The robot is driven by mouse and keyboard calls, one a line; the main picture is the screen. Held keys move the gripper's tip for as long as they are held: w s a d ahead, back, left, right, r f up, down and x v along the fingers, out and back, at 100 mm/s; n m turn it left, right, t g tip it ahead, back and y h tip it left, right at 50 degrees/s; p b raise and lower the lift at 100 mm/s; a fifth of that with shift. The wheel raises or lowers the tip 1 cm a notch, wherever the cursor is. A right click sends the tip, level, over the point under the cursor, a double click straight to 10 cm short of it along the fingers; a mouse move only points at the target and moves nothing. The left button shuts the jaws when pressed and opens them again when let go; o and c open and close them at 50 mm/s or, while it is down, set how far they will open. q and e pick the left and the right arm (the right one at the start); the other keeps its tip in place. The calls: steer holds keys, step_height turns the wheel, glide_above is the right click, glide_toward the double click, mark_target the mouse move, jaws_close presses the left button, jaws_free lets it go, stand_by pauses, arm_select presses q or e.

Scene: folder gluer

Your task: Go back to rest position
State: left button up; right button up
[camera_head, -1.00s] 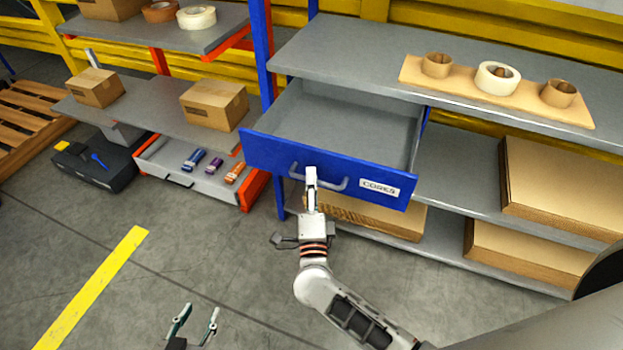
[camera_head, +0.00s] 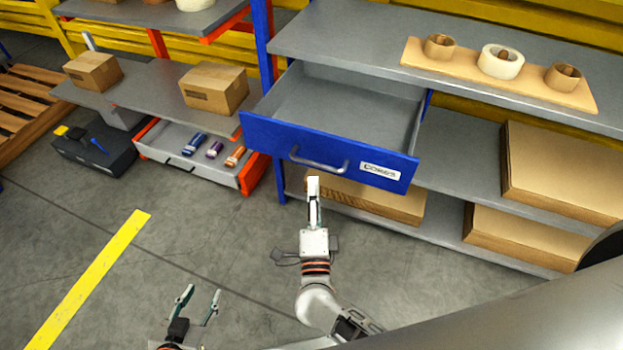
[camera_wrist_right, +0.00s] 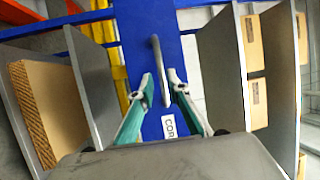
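The blue drawer (camera_head: 270,140), labelled CORES, is pulled open under the grey shelf, and its inside looks empty. Its grey handle (camera_head: 318,162) is on the front. My right gripper (camera_head: 313,186) is just below and in front of the handle, seemingly clear of it. In the right wrist view my right gripper (camera_wrist_right: 160,82) has its two fingers apart, with the handle (camera_wrist_right: 157,52) showing ahead and between them. My left gripper (camera_head: 198,296) is open and empty above the floor at the bottom left, with its fingers spread.
A board (camera_head: 420,62) with several rolls lies on the shelf top. A grey tray (camera_head: 190,165) with coloured items and a black case (camera_head: 95,150) are at left. The floor around the yellow line (camera_head: 95,275) is clear.

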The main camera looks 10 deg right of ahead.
steer(key=shift+s+a, duration=0.15)
steer(key=shift+a, duration=0.2)
steer(key=s+f+n+g+y, duration=0.3)
steer(key=s+f+n+y, duration=0.35)
steer(key=n, duration=0.95)
steer(key=s+d+f+n+g, duration=0.5)
steer(key=s+d+f+n, duration=0.2)
steer(key=d, duration=0.3)
steer(key=shift+s+f+n+g, duration=0.4)
steer(key=shift+s+f, duration=0.25)
steer(key=shift+f, duration=0.05)
